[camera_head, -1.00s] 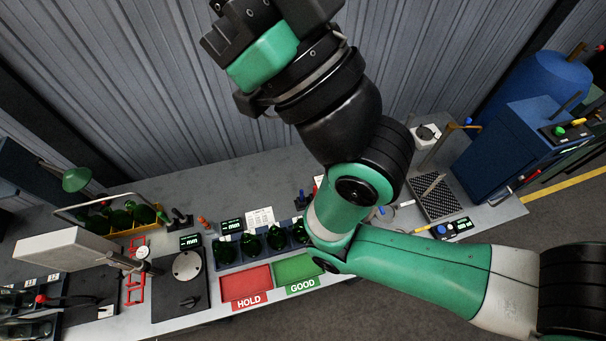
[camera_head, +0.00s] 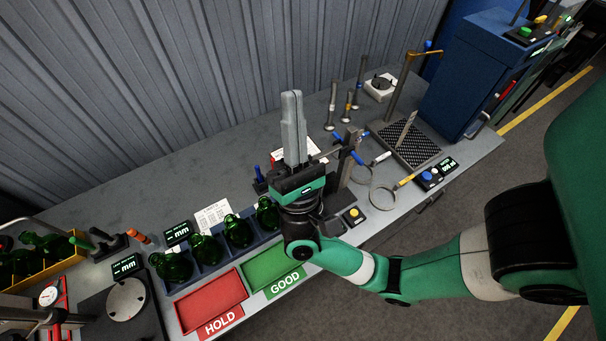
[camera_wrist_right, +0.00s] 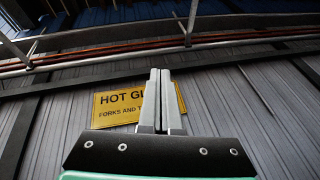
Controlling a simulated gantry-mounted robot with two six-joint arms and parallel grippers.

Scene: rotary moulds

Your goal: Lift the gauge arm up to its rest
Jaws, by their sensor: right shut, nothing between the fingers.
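My right gripper (camera_head: 291,98) is shut and empty, its grey fingers together and pointing up above the bench. In the right wrist view its two fingers (camera_wrist_right: 160,75) lie side by side with nothing between them. Just right of it in the head view stands a dark post (camera_head: 346,172) with a thin bar at its top, partly hidden by my wrist. A round dial gauge (camera_head: 48,296) shows at the far left. I cannot tell for certain which part is the gauge arm or where its rest is. My left gripper is not in view.
Green bottles stand in a rack (camera_head: 206,274) behind the red HOLD tray (camera_head: 211,305) and green GOOD tray (camera_head: 272,268). Ring-ended tools (camera_head: 383,197) and a mesh plate (camera_head: 421,152) lie to the right. A blue cabinet (camera_head: 465,75) stands beyond. The back left bench is clear.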

